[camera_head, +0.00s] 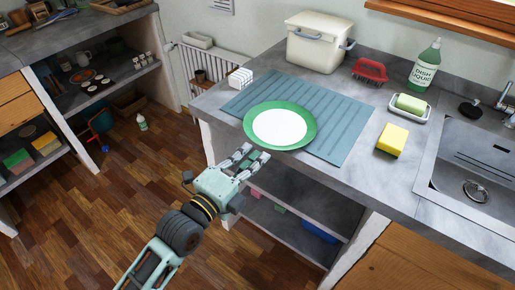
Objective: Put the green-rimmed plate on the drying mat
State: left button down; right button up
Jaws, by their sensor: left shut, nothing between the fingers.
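The green-rimmed plate (280,126), white in the middle, lies face up on the front part of the drying mat (331,103). The mat is blue-grey and ribbed, flat on the counter. The plate's front left rim reaches past the mat's front edge, close to the counter edge. My left gripper (256,155) is at the counter's front edge, just in front of the plate's near rim. It is shut and empty. Whether its tips touch the rim I cannot tell. My right gripper is not in view.
A yellow sponge (392,140), a soap dish (409,107), a dish liquid bottle (425,66) and the sink (480,160) are right of the mat. A red rack (370,71) and a white bin (318,43) stand behind it. A small white rack (240,79) stands at its left.

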aim_at(274, 139)
pick_arm(q)
jog(key=shift+x, duration=1.25)
jog(key=b+x, duration=0.1)
jog(key=x, duration=0.7)
jog(key=shift+s, duration=0.1)
jog(key=shift+a, duration=0.15)
